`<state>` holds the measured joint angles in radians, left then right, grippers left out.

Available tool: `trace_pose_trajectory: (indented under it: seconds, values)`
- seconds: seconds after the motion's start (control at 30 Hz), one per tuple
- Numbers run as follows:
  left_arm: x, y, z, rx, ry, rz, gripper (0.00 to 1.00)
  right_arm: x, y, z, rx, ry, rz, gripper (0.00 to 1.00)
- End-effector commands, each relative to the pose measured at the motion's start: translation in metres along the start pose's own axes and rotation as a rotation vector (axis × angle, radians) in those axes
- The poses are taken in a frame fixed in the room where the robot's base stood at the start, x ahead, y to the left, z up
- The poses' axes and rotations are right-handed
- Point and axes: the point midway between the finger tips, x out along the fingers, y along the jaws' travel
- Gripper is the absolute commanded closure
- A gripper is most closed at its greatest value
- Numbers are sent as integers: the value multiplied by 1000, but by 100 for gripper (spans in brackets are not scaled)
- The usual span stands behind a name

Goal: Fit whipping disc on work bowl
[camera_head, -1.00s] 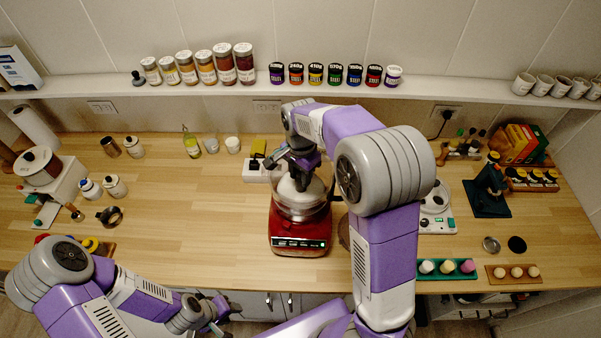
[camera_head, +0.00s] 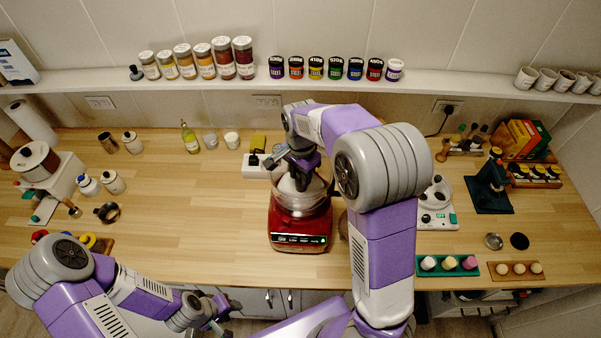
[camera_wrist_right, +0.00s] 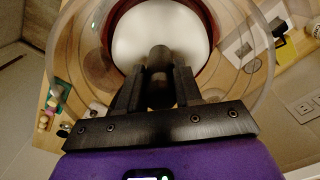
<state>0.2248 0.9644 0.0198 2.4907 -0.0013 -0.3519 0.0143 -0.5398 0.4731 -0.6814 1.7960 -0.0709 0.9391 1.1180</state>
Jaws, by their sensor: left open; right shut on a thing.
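The work bowl (camera_head: 300,207) is a clear bowl on a red base (camera_head: 300,235) with a lit front panel, near the middle of the counter. Its clear wall (camera_wrist_right: 262,60) also shows in the right wrist view. My right gripper (camera_head: 300,166) is over the bowl's mouth, shut on the dark stem (camera_wrist_right: 159,75) of the whipping disc. The pale, round disc (camera_wrist_right: 140,35) shows beyond the fingers, inside the bowl's outline. Whether it is seated cannot be told. My left gripper (camera_head: 216,308) is open and empty, low in front of the counter edge.
The counter left of the red base is clear. A white block with a yellow top (camera_head: 257,160) stands behind the bowl. A white scale-like device (camera_head: 436,205) stands to the right. A green tray (camera_head: 447,266) lies at the front right.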

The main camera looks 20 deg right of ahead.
Motion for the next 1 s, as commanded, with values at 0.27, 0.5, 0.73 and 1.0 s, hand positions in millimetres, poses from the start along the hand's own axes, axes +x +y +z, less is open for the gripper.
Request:
trace_pose_trajectory:
  seconds: [0.27,0.5,0.73,1.0]
  values:
    - [5,-2,0,0,0,0,57,8,0,0,0,0,1,100]
    - [8,-3,0,0,0,0,57,14,0,0,0,-1,1,100]
    - [12,-4,0,0,0,0,57,20,0,0,0,-1,1,100]
    - [12,-5,0,0,0,0,57,21,0,0,0,-1,0,40]
